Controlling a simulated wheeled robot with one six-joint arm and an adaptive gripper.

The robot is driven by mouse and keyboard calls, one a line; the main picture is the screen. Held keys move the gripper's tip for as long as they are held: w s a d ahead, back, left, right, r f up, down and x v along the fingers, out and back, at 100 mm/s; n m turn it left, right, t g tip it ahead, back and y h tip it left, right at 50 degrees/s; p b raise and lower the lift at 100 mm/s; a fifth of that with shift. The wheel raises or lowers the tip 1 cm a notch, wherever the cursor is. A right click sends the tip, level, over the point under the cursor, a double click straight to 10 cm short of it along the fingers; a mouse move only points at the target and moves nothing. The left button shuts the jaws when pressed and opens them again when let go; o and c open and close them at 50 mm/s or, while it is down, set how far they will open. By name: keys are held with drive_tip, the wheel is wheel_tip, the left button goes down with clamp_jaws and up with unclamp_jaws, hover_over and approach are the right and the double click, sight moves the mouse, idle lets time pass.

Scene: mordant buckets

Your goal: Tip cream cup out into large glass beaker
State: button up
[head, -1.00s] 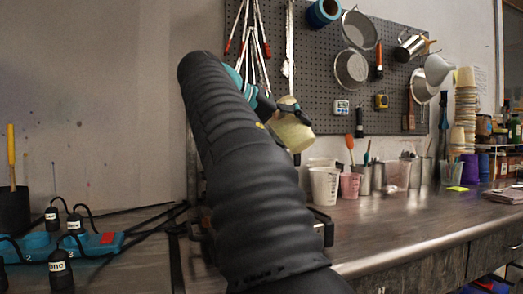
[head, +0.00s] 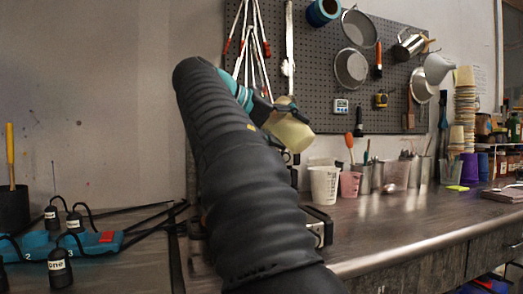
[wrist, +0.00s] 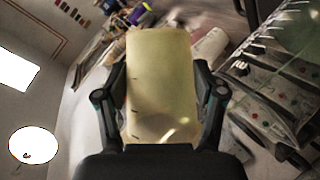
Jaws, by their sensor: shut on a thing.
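The cream cup (head: 290,132) is a pale yellow-cream vessel, tilted in the air in front of the pegboard in the head view. My gripper (head: 272,110) is shut on it, partly hidden behind my arm. In the wrist view the cup (wrist: 160,75) fills the middle, with the fingers of my gripper (wrist: 161,92) pressed on its two sides. I cannot see into the cup. I cannot surely make out the large glass beaker; my arm hides part of the bench.
A white paper cup (head: 324,186), a pink cup (head: 350,184) and several tool-filled containers stand along the back of the bench (head: 400,220). The bench's right front is clear.

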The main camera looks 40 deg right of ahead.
drive_tip(key=shift+f+n+h, duration=0.2)
drive_tip(key=shift+n+h, duration=0.1)
drive_tip(key=shift+n, duration=0.2)
idle(0.9)
drive_tip(key=shift+r+n+g, duration=0.5)
drive_tip(key=shift+n+g, duration=0.1)
idle(1.2)
drive_tip(key=shift+w+f+n+g+h+p, duration=0.1)
drive_tip(key=shift+f+n+g+h+p, duration=0.15)
drive_tip(key=shift+n+g+h+p, duration=0.3)
idle(1.3)
drive_tip(key=shift+w+a+r+n+h+p, duration=0.15)
drive_tip(key=shift+w+r+n, duration=0.1)
drive_tip(key=shift+w+n, duration=0.15)
drive_tip(key=shift+w+a+r+n+h+p, duration=0.15)
drive_tip(key=shift+w+r+n, duration=0.1)
drive_tip(key=shift+w, duration=0.25)
idle(0.8)
drive_tip(key=shift+w+r+n+g+h, duration=0.2)
drive_tip(key=shift+r+n+g+h, duration=0.05)
drive_tip(key=shift+n, duration=0.25)
idle(0.7)
